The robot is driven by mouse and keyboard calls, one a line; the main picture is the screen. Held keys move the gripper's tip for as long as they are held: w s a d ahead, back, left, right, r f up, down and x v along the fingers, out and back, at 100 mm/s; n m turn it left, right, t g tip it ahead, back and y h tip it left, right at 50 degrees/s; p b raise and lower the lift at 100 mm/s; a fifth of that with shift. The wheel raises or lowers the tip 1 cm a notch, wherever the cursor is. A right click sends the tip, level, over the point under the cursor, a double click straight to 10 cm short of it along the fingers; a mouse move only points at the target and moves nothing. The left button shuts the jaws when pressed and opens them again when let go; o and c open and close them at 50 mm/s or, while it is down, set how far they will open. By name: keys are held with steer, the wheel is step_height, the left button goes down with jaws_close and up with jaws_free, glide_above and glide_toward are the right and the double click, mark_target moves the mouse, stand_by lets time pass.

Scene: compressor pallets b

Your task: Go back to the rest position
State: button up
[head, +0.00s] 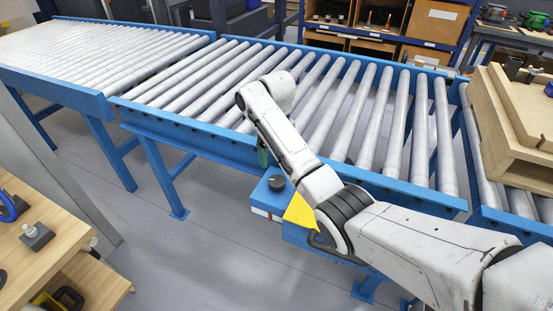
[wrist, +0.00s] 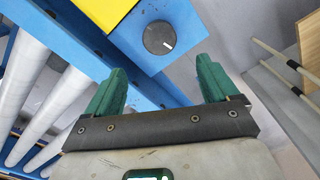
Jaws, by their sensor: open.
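My gripper (wrist: 160,68) is open, with its two green fingers spread apart and nothing between them. In the head view only a small green part of my gripper (head: 263,157) shows below my white arm, at the front edge of the roller conveyor. A black round knob (wrist: 159,38) with a white mark sits on a blue control box (wrist: 182,62), just beyond the fingertips and apart from them. The knob also shows in the head view (head: 277,183). A yellow panel (head: 300,213) is beside it, partly covered by my arm.
The roller conveyor (head: 185,87) with its blue frame runs across the scene under my arm. A wooden pallet (head: 510,115) rests at the right. A wooden workbench (head: 50,245) with parts stands at the lower left. Shelves with boxes (head: 435,20) are behind. The floor between is clear.

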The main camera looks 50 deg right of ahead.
stand_by(0.6)
steer(key=s+a+f+t, duration=0.1)
steer(key=s+a+f, duration=0.2)
steer(key=a, duration=0.2)
steer(key=s+a+f+n+t, duration=0.1)
steer(key=s+a+f, duration=0.2)
steer(key=a, duration=0.3)
steer(key=s+a+f+t, duration=0.1)
steer(key=s+a+f, duration=0.2)
steer(key=s+a, duration=0.15)
steer(key=s+a+r+t, duration=0.1)
steer(key=s+r, duration=0.1)
steer(key=s, duration=0.5)
steer(key=s+a+r+n+t, duration=0.1)
steer(key=s+a, duration=0.1)
steer(key=s, duration=0.5)
steer(key=shift+s+a+r, duration=0.15)
steer(key=shift+s+r, duration=0.05)
steer(key=shift+r, duration=0.15)
steer(key=s+f+g, duration=0.1)
steer(key=s+f, duration=0.1)
steer(key=s, duration=0.1)
steer(key=s+d+f+g, duration=0.1)
steer(key=s+f, duration=0.1)
steer(key=s, duration=0.2)
steer(key=s+f+g, duration=0.2)
steer(key=s, duration=0.1)
steer(key=shift+s+d+f+m, duration=0.1)
steer(key=shift+s+d+m, duration=0.1)
steer(key=shift+m, duration=0.1)
